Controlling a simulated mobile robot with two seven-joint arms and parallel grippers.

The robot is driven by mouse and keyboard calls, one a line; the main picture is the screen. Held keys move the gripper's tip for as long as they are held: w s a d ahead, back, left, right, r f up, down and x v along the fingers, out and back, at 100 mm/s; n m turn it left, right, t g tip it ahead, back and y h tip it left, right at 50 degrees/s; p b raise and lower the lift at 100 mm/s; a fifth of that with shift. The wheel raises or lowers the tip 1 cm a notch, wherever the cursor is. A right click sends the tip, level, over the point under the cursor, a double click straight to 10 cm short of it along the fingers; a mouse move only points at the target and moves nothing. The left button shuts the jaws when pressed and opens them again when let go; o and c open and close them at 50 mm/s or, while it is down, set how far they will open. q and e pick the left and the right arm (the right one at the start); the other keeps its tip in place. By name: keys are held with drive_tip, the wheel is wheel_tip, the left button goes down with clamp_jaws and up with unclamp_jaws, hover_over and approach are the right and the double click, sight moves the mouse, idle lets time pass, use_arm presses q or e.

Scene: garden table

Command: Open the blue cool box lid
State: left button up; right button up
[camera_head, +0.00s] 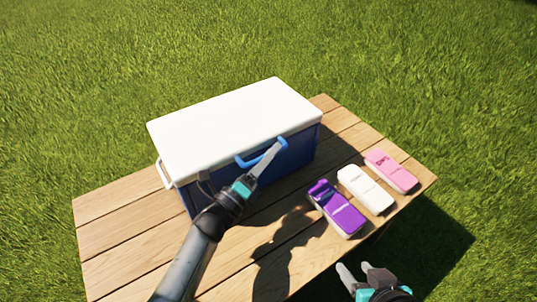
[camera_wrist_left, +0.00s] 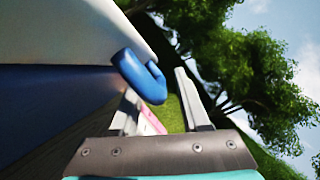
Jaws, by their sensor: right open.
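The blue cool box (camera_head: 290,158) stands on the table with its white lid (camera_head: 235,122) down. A blue handle (camera_head: 262,158) sticks out from its front below the lid edge. My left gripper (camera_head: 271,154) is at the right part of this handle. In the left wrist view the handle (camera_wrist_left: 138,77) is by the left finger's tip and partly covers it; the fingers (camera_wrist_left: 160,95) are apart. I cannot tell whether they touch the handle. My right gripper (camera_head: 362,270) is open and empty, low in the head view, beyond the table's near edge.
The wooden table (camera_head: 120,235) has bare planks in front of the box. Purple (camera_head: 337,208), white (camera_head: 365,189) and pink (camera_head: 391,171) packs lie to the right of the box. A white side handle (camera_head: 162,174) is on the box's left. Grass surrounds the table.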

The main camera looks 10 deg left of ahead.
use_arm(q)
clamp_jaws()
idle(1.2)
